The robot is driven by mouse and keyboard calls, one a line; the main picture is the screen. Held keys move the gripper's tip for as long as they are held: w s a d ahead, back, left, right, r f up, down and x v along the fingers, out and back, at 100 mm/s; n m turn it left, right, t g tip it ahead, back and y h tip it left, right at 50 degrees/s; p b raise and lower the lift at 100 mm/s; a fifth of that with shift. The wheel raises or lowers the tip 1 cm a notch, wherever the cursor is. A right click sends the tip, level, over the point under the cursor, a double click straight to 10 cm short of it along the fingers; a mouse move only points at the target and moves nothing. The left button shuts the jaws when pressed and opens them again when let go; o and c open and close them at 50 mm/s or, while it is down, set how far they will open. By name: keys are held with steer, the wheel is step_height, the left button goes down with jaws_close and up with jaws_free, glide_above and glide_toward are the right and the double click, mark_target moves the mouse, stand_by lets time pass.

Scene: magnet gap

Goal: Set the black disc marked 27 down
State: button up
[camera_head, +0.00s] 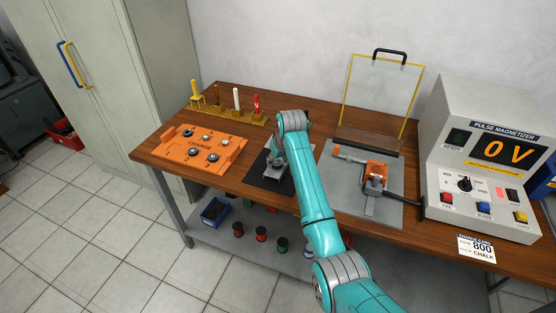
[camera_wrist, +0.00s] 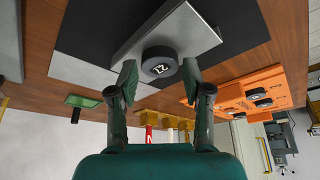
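The black disc marked 27 (camera_wrist: 160,66) shows in the wrist view, its number facing my camera. It rests against a grey metal block (camera_wrist: 192,28), which lies on a black mat (camera_wrist: 242,22). My gripper (camera_wrist: 159,82) has one green-padded finger on each side of the disc. The fingers are spread, with a narrow gap seen between each pad and the disc. In the head view my arm reaches over the black mat (camera_head: 262,183), and the disc cannot be made out there.
An orange charge plate (camera_head: 200,149) with several discs lies left of the mat. A grey plate with an orange clamp (camera_head: 376,172) lies right. Behind are a tool rack (camera_head: 220,109) and a clear yellow-edged shield (camera_head: 382,90). The pulse magnetizer (camera_head: 490,155) stands at far right, reading 0 V.

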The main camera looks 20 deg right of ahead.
stand_by(0.3)
steer(key=v, duration=1.2)
